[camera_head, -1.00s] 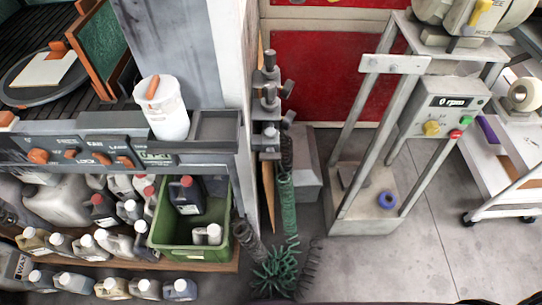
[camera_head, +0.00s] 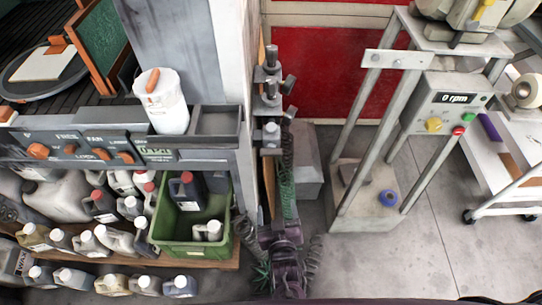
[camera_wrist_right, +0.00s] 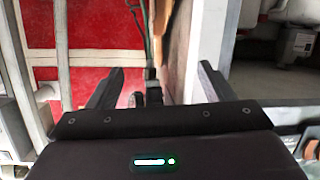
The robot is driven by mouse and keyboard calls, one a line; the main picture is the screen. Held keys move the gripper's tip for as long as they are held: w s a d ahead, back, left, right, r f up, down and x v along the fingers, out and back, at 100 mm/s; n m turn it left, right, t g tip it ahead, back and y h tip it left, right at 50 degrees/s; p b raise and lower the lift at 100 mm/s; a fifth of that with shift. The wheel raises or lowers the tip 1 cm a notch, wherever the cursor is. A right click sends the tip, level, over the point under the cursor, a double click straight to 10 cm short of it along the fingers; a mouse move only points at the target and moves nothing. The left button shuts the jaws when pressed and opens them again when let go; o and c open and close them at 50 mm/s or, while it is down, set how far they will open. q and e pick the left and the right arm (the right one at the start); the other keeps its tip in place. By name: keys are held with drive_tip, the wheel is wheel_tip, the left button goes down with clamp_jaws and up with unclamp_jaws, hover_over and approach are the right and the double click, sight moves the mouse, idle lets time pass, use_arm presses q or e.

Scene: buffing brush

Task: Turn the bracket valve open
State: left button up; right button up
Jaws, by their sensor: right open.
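A column of grey metal fittings with side knobs (camera_head: 270,95) is mounted on the edge of the wall post. I cannot tell for certain which of its parts is the bracket valve. My right gripper (camera_head: 282,228) is below these fittings, in front of the hoses, and looks dark there. In the right wrist view my right gripper (camera_wrist_right: 160,82) has its two dark fingers wide apart. Small dark fittings (camera_wrist_right: 152,92) show between the fingers, seemingly beyond them and not gripped. My left gripper is not in view.
Coiled hoses (camera_head: 287,190) hang under the fittings. A green crate (camera_head: 165,245) with bottles stands on the shelf to the left. A grey machine stand with an rpm box (camera_head: 448,105) is to the right. The floor (camera_head: 400,265) at the lower right is clear.

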sight(271, 155)
wheel_tip(271, 155, up, 14)
drive_tip(key=w+a+m+t+h, duration=0.1)
drive_tip(key=a+m+t+h, duration=0.1)
drive_tip(key=m+t, duration=0.1)
drive_tip(key=w, duration=0.7)
drive_tip(key=shift+w+d+p, duration=0.35)
drive_tip(key=shift+w+d, duration=0.05)
drive_tip(key=c, duration=1)
